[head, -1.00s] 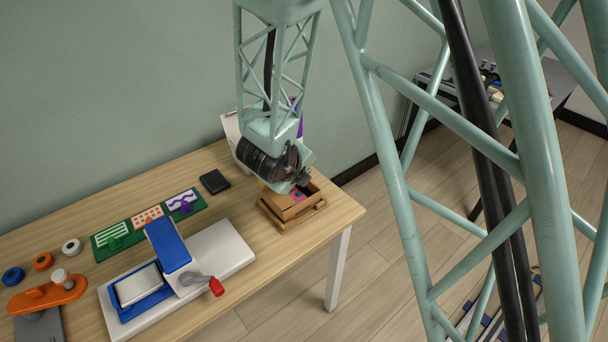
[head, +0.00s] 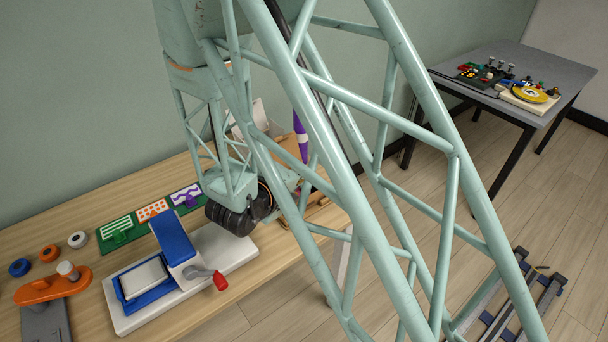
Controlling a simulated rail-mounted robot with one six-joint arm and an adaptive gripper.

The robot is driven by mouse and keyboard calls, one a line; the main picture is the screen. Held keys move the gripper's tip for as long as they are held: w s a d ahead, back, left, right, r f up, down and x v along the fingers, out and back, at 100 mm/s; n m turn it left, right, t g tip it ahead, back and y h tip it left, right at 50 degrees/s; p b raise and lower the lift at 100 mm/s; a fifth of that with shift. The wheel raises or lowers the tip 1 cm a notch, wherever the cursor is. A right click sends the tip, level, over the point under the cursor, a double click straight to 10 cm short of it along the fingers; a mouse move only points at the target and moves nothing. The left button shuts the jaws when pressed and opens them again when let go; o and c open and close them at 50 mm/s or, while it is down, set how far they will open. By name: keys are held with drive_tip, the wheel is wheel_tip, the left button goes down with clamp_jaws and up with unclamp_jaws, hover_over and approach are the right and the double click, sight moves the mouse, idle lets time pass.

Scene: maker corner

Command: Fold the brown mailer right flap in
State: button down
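The brown mailer (head: 318,203) lies near the right end of the wooden table. Only a small brown part of it shows between my arm's green struts. Its right flap cannot be made out. My gripper (head: 266,203) is the dark end of my arm, just left of the mailer and above the table. Struts cover its fingertips, so I cannot tell whether it is open or touches the mailer.
A white and blue press (head: 230,251) with a red-knobbed handle stands left of the mailer, close below my wrist. A green board with cards (head: 152,211) lies behind it. A purple upright thing (head: 300,138) stands behind the mailer. The table's right edge is close.

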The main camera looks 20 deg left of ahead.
drive_tip(key=c, duration=3.4)
unclamp_jaws()
drive_tip(key=o, duration=0.4)
drive_tip(key=shift+s, duration=0.15)
drive_tip(key=shift+v, duration=5.95)
drive_tip(key=shift+f, duration=0.1)
